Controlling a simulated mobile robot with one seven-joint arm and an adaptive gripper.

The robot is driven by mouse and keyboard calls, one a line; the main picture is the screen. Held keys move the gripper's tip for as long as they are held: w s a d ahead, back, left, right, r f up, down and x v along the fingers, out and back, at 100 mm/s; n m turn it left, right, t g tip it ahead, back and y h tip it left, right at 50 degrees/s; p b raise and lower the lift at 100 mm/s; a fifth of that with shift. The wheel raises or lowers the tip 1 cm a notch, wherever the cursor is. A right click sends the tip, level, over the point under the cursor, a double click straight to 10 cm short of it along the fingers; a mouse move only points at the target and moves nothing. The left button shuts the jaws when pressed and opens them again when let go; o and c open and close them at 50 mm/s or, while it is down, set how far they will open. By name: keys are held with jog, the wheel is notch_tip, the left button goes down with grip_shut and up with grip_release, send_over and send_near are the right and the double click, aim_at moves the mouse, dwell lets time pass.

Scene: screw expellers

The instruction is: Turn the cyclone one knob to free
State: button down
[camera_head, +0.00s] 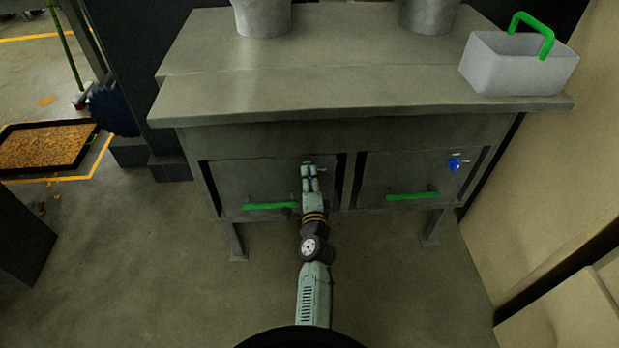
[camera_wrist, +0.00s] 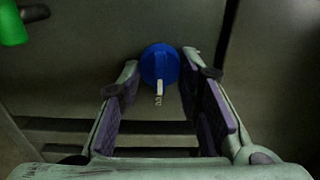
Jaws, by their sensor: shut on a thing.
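My gripper (camera_head: 309,169) reaches up to the upper right part of the left front panel (camera_head: 240,178) of a grey metal cabinet. In the wrist view my gripper (camera_wrist: 161,64) has one finger on each side of a round blue knob (camera_wrist: 159,63) and is shut on it. A short pale pointer on the knob's front points down in the wrist view. In the head view this knob is mostly hidden behind my gripper. No label is readable, so I cannot tell the knob's name from the pictures. A second blue knob (camera_head: 454,164) is on the right panel (camera_head: 407,172).
Green bar handles sit on the left panel (camera_head: 270,205) and the right panel (camera_head: 412,196). A grey box with a green handle (camera_head: 517,64) stands on the cabinet top (camera_head: 350,88). A wall (camera_head: 545,150) is close on the right. The floor before the cabinet is clear.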

jog(key=shift+r, duration=0.15)
dwell(0.3)
jog(key=c, duration=1.2)
grip_release()
jog(key=s, duration=0.7)
jog(key=shift+s, duration=0.25)
